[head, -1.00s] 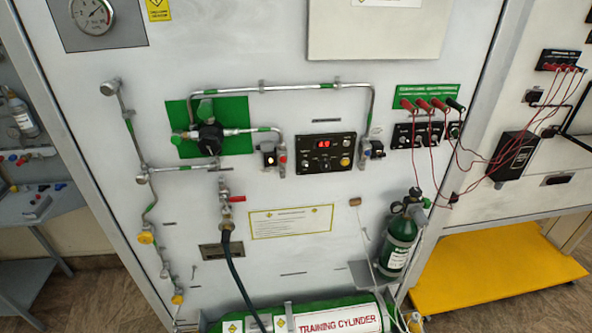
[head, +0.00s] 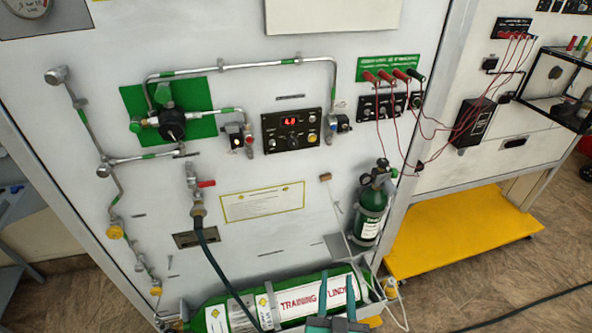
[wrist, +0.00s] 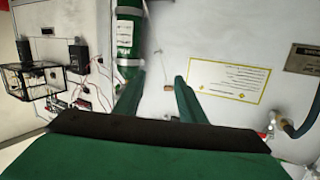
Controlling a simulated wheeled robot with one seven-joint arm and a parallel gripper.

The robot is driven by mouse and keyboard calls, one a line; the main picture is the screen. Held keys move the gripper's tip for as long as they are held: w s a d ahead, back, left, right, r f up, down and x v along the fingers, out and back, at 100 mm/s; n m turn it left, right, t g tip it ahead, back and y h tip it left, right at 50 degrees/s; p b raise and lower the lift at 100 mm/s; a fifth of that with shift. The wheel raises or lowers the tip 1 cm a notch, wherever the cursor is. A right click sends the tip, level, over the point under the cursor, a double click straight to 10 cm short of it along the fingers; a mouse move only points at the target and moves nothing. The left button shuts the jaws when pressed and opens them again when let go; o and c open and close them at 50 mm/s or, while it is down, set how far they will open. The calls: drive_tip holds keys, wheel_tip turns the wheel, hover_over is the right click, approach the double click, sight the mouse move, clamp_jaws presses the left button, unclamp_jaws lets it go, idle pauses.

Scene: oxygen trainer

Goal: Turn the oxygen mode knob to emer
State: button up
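The black control panel (head: 291,131) with a red lit display is on the white wall, in the middle of the head view. Its small knobs and buttons are too small to read, so I cannot tell which is the oxygen mode knob or where it points. My gripper (head: 336,290) is at the bottom of the head view, well below the panel, in front of the training cylinder. In the wrist view its two green fingers (wrist: 157,90) stand apart with nothing between them. The panel does not show in the wrist view.
A small green cylinder (head: 371,212) stands right of the panel's lower side, and the training cylinder (head: 217,318) lies below. Pipes (head: 190,73) and a valve (head: 172,124) are left. Red wires (head: 440,122) hang at right.

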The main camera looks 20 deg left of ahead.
drive_tip(key=w+a+r+n+y, duration=0.35)
drive_tip(key=w+r, duration=0.35)
drive_tip(key=r, duration=0.4)
drive_tip(key=n+g+y, duration=0.2)
drive_tip(key=n+y, duration=0.2)
approach(294, 145)
drive_tip(key=x, duration=0.8)
drive_tip(key=shift+a, duration=0.1)
clamp_jaws()
